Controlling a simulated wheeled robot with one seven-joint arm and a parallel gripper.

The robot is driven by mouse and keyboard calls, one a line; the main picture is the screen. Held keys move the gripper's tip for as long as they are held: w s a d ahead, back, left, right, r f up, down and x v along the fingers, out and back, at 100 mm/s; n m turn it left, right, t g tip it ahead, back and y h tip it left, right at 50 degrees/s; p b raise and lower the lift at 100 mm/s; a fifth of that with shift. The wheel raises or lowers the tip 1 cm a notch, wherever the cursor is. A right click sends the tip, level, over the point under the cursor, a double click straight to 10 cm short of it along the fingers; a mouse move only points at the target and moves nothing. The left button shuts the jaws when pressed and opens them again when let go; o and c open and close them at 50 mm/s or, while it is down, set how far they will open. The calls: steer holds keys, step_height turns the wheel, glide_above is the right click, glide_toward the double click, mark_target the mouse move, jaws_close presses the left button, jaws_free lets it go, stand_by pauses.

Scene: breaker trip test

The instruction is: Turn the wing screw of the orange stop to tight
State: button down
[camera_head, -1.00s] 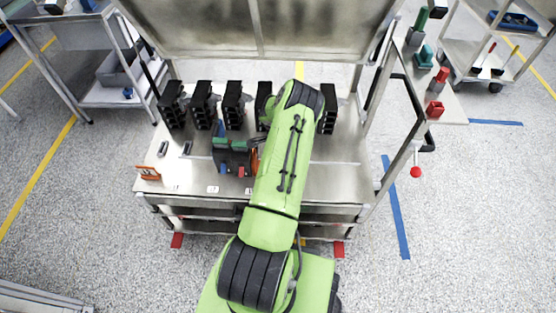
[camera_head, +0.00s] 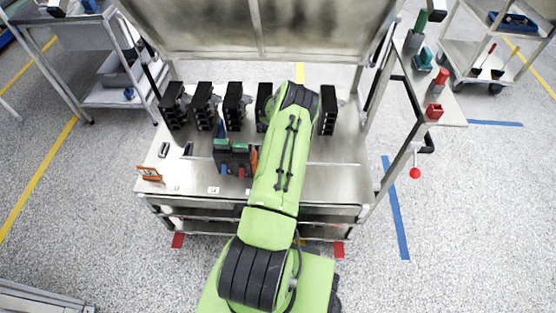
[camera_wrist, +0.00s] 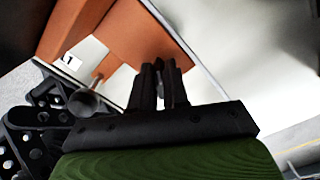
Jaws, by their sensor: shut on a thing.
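The orange stop (camera_wrist: 140,35) fills the upper middle of the wrist view as a large orange block. In the head view a small orange part (camera_head: 254,158) shows at the right end of the black device, partly behind my arm. My gripper (camera_wrist: 160,80) is shut, its dark fingers pointing at the stop's lower edge. A thin grey piece between the fingertips looks like the wing screw (camera_wrist: 160,86); the fingers mostly hide it, so its angle cannot be told. In the head view my arm hides the gripper.
A black device (camera_head: 232,160) with green, blue and red parts stands on the metal bench (camera_head: 325,180). Several black breakers (camera_head: 234,105) stand in a row behind it. A grey round knob (camera_wrist: 84,102) is left of my fingers in the wrist view. The bench's right front is clear.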

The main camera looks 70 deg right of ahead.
steer(key=m, duration=0.5)
steer(key=shift+s+d+m+p, duration=0.1)
steer(key=shift+d+m+p, duration=0.05)
steer(key=shift+m+p, duration=0.2)
steer(key=m+p, duration=0.1)
steer(key=m, duration=0.4)
steer(key=shift+s+d+m, duration=0.1)
steer(key=shift+s+m, duration=0.05)
steer(key=shift+m, duration=0.1)
steer(key=c, duration=1.1)
jaws_free()
step_height(320, 180, up, 16)
steer(key=p, duration=0.3)
steer(key=shift+f, duration=0.1)
